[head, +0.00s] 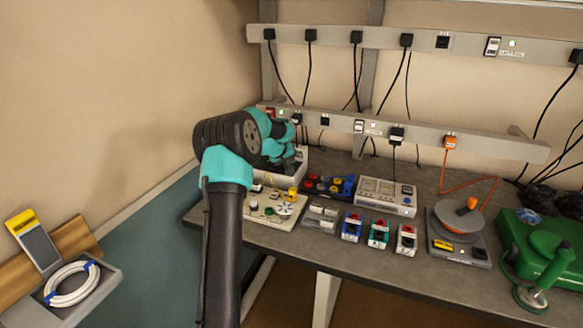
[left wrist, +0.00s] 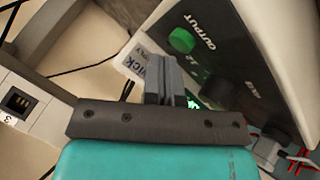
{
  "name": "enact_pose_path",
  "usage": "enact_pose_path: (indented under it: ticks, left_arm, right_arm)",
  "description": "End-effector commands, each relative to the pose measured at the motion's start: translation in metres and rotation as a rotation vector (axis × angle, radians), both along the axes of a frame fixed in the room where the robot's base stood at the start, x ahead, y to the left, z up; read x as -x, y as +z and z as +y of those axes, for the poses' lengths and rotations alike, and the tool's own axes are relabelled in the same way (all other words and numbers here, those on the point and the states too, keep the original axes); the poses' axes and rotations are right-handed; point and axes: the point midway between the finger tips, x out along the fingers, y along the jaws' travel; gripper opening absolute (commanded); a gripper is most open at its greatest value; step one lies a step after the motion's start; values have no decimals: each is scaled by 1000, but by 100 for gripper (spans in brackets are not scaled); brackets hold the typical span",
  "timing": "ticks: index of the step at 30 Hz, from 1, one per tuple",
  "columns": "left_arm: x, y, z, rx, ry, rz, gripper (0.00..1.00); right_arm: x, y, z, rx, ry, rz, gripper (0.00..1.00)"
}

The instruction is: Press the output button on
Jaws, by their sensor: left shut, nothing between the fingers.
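In the left wrist view, the output button (left wrist: 182,40) is a round green button on the dark front panel of a power supply (left wrist: 235,60), just beside the printed word OUTPUT. My left gripper (left wrist: 166,66) is shut and empty. Its fingertips appear just below and left of the button in that view; a gap shows between them in the picture. Whether the button is pressed in cannot be told. In the head view, my left arm reaches to the back left of the bench and hides the button and most of the power supply. My right gripper is not in view.
The grey bench (head: 330,240) holds a white board with a fan (head: 284,209), small coloured modules (head: 352,226), a grey meter box (head: 386,197), a soldering reel (head: 459,220) and a green case (head: 535,246). Socket rails with plugs and cables run along the wall behind.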

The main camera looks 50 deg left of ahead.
Motion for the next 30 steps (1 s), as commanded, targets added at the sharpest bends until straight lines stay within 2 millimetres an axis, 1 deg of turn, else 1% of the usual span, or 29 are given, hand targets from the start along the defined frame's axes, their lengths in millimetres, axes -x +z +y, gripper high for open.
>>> enact_pose_path:
  ticks: [14, 24, 30]
  left_arm:
    - [0, 0, 0, 0, 0, 0, 0]
    - [0, -8, 0, -1, 1, -1, 0]
    - [0, -9, 0, 0, 0, 0, 0]
  right_arm:
    - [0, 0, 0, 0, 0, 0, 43]
    - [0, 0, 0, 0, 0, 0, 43]
    - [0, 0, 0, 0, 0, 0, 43]
